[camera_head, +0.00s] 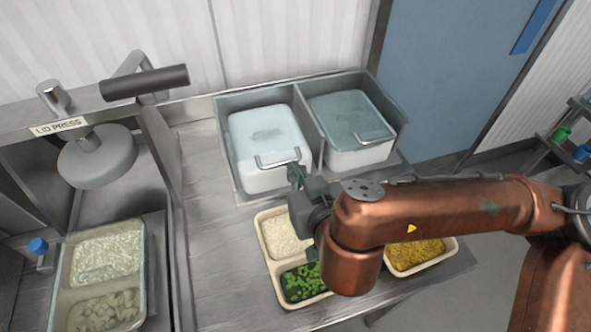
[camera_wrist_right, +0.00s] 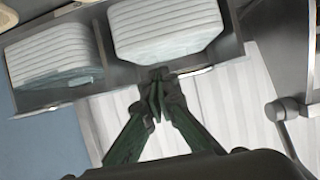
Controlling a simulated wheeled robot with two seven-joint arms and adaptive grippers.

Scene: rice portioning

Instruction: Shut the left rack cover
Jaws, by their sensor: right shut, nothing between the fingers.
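The metal rack (camera_head: 229,187) at the back of the counter has two compartments holding white ribbed stacks. The left rack cover (camera_head: 262,128), translucent with a bar handle at its front edge, lies over the left compartment. Whether a small gap is left under it I cannot tell. The right cover (camera_head: 347,112) lies over the other compartment. My right gripper (camera_head: 296,172) is shut and empty at the right end of the left cover's handle; I cannot tell if it touches. In the right wrist view its fingertips (camera_wrist_right: 156,78) overlap the rack's edge. My left gripper is out of view.
A tray (camera_head: 262,252) with rice and green vegetables stands below my right arm, partly hidden, with yellow food at its right side. The lid press (camera_head: 97,158) and a filled tray (camera_head: 151,262) are at the left. The counter between is bare.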

